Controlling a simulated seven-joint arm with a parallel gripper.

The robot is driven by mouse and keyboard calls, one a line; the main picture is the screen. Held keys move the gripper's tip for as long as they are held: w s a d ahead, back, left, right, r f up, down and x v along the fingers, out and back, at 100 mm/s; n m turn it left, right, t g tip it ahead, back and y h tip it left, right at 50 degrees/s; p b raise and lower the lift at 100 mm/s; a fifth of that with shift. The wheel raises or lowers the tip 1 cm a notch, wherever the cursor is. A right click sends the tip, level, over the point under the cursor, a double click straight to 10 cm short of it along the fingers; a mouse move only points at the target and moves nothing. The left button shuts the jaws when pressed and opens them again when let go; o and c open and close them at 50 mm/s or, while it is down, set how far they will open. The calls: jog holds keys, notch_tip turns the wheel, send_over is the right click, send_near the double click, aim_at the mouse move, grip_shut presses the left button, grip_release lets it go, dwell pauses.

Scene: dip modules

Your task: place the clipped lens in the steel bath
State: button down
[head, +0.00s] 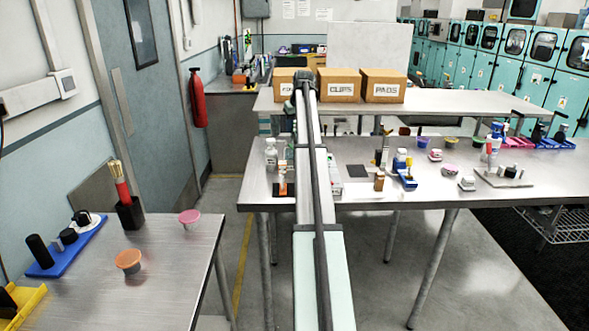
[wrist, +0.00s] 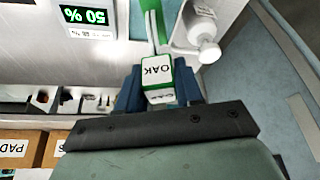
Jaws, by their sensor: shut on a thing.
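My gripper (wrist: 160,85) shows in the wrist view with its two blue fingers closed on either side of a green-edged white piece (wrist: 155,72) lettered "OAK". A green part (wrist: 150,8) and a pale strip run up from this piece in the picture. I cannot make out a lens on it. In the head view my arm reaches away over the steel bench, and I cannot make out the fingers. I cannot pick out the steel bath in either view.
A white bottle (wrist: 203,40) lies close right of the held piece, and a "50 %" display (wrist: 88,15) is at upper left. Cardboard boxes, including CLIPS (head: 340,85) and PADS (head: 383,86), stand on the back bench. Small jars and cups crowd the middle bench (head: 420,193).

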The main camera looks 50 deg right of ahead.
jog(key=shift+w+d+f, duration=0.2)
jog(key=shift+w+f, duration=0.05)
jog(key=shift+f, duration=4.7)
jog(key=shift+f, duration=0.1)
jog(key=c, duration=1)
grip_release()
jog(key=v, duration=1.2)
jog(key=shift+s, duration=0.1)
jog(key=shift+o, duration=0.4)
